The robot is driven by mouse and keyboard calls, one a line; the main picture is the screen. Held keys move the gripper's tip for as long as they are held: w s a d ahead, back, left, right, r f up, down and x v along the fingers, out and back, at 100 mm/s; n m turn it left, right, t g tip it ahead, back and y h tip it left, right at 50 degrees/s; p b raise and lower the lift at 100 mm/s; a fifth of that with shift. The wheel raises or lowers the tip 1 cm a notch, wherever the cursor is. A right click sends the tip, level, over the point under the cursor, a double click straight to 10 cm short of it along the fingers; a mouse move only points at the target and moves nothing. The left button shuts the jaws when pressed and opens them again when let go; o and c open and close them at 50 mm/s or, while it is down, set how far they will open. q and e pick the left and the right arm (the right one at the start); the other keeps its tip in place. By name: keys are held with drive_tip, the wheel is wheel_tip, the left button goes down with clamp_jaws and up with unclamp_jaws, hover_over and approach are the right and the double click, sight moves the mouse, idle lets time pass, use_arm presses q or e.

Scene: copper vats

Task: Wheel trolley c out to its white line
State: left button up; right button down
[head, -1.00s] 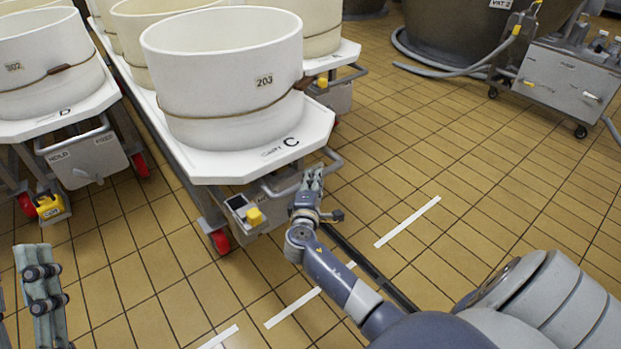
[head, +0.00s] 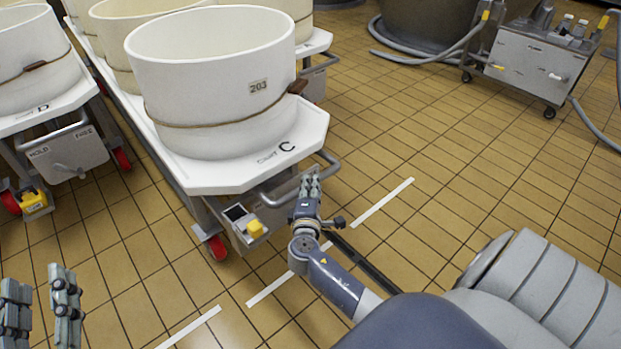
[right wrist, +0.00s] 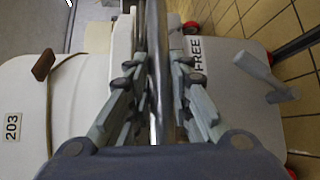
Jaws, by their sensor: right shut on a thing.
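Trolley c (head: 313,128) is a white-topped cart marked "C", carrying a white tub numbered 203 (head: 205,85). Its grey bar handle (head: 328,168) sticks out at the front. My right gripper (head: 311,178) is shut on this handle; in the right wrist view the bar (right wrist: 157,70) runs between the fingers. A white line (head: 382,202) lies on the floor to the right of the gripper. Two more white strips (head: 270,288) (head: 190,328) lie in front of the trolley; my arm hides part of the floor between. My left gripper (head: 40,290) is open and empty at the lower left.
Trolley D (head: 20,120) with its tub stands to the left, with a gap between. In the right wrist view a lever (right wrist: 262,72) is near the word "FREE". A metal cart (head: 535,70) and hoses are at the back right. Tiled floor ahead is clear.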

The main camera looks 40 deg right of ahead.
drive_tip(key=shift+s+d+f, duration=0.15)
drive_tip(key=shift+d, duration=0.1)
drive_tip(key=c, duration=1.4)
unclamp_jaws()
drive_tip(key=shift+f, duration=0.1)
drive_tip(key=shift+c, duration=0.2)
drive_tip(key=shift+a, duration=0.1)
drive_tip(key=v, duration=1.2)
